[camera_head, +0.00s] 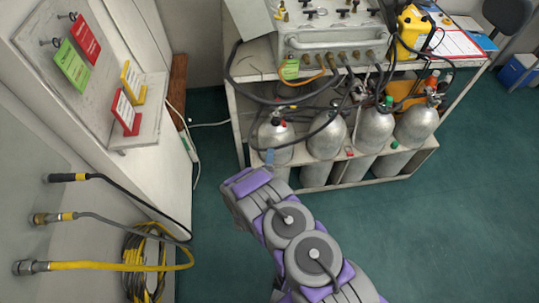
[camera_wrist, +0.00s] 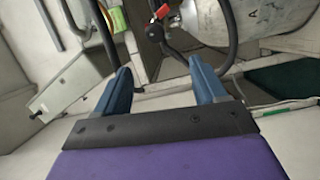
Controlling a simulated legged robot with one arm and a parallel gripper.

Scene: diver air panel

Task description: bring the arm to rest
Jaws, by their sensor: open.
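My arm reaches up from the bottom right of the head view, its purple and grey links bent toward the cylinder rack. My gripper (camera_head: 269,157) is at its far end, with a blue fingertip just in front of the leftmost grey cylinder (camera_head: 276,138). In the wrist view my gripper (camera_wrist: 161,78) shows two blue fingers spread apart with nothing between them. A grey cylinder (camera_wrist: 228,22) and dark hoses lie beyond the fingers. Whether a finger touches the cylinder or a hose cannot be told.
A white rack (camera_head: 238,122) holds several cylinders below a grey air panel (camera_head: 335,30). A yellow device (camera_head: 412,27) stands on top at the right. Left are tags on a board (camera_head: 145,125), hose fittings and a coiled yellow hose (camera_head: 145,265). Green floor (camera_head: 470,220) is clear at right.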

